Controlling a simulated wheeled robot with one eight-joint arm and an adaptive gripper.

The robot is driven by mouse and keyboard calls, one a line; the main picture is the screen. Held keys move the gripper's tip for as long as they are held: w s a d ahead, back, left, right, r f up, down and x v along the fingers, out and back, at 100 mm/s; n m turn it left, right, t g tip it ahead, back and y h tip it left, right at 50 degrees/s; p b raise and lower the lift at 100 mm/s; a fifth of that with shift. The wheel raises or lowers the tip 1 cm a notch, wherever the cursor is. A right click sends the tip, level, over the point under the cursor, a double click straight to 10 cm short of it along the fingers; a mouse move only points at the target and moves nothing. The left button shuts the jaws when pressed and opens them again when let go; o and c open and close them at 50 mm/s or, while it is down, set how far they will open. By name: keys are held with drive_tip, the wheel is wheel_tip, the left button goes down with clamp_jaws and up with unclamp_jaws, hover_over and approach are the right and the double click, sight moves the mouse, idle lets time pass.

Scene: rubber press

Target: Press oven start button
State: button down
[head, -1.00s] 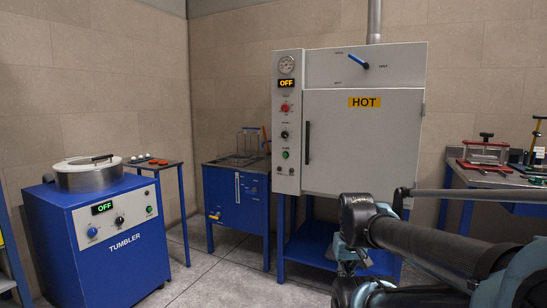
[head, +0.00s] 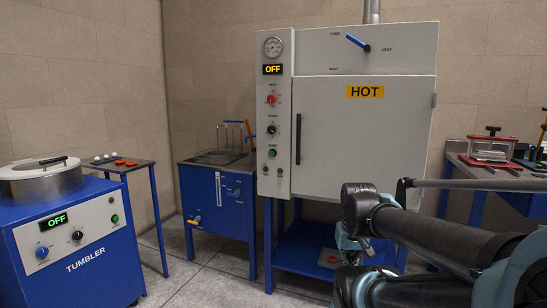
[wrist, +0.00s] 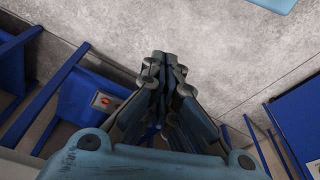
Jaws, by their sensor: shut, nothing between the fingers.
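The oven (head: 362,135) is a tall pale grey cabinet on a blue stand, with a yellow HOT label on its shut door. Its left control strip (head: 283,115) has a gauge, a display reading OFF, a red knob, a black knob and a green button (head: 272,153). The small lettering beside the controls is too small to read. My gripper (wrist: 164,65) is shut and empty in the wrist view, over the grey floor and apart from the oven's controls. In the head view my arm is at lower right, in front of the oven's lower right part.
A blue tumbler machine (head: 85,245) reading OFF stands at left. A small side table (head: 135,166) and a blue tank unit (head: 218,200) stand between it and the oven. A bench (head: 470,172) with presses is at right. Floor (head: 195,280) is clear in front.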

sight(272, 153)
drive_tip(key=w+a+r+t, duration=0.25)
drive_tip(key=w+r, duration=0.25)
drive_tip(key=w, duration=0.4)
drive_tip(key=w+a+r+t, duration=0.1)
drive_tip(key=w+a+r, duration=0.3)
drive_tip(key=w, duration=0.5)
drive_tip(key=w+a+r+t, duration=0.25)
drive_tip(key=w+r, duration=0.25)
drive_tip(key=w, duration=0.4)
drive_tip(key=w+a+r+t+y, duration=0.1)
drive_tip(key=w+a+r+y, duration=0.1)
drive_tip(key=w+a, duration=0.7)
drive_tip(key=w+a+r+t+y, duration=0.1)
drive_tip(key=w+a+r, duration=0.3)
drive_tip(key=w+a, duration=0.6)
drive_tip(key=shift+a+n+t+y, duration=0.4)
drive_tip(key=shift+a+t, duration=0.15)
drive_tip(key=shift+t, duration=0.25)
drive_tip(key=shift+w+d, duration=0.5)
drive_tip(key=shift+w, duration=0.85)
drive_tip(key=shift+w+d, duration=0.5)
drive_tip(key=shift+w, duration=0.9)
drive_tip(key=shift+w+d, duration=0.5)
drive_tip(key=shift+w, duration=0.85)
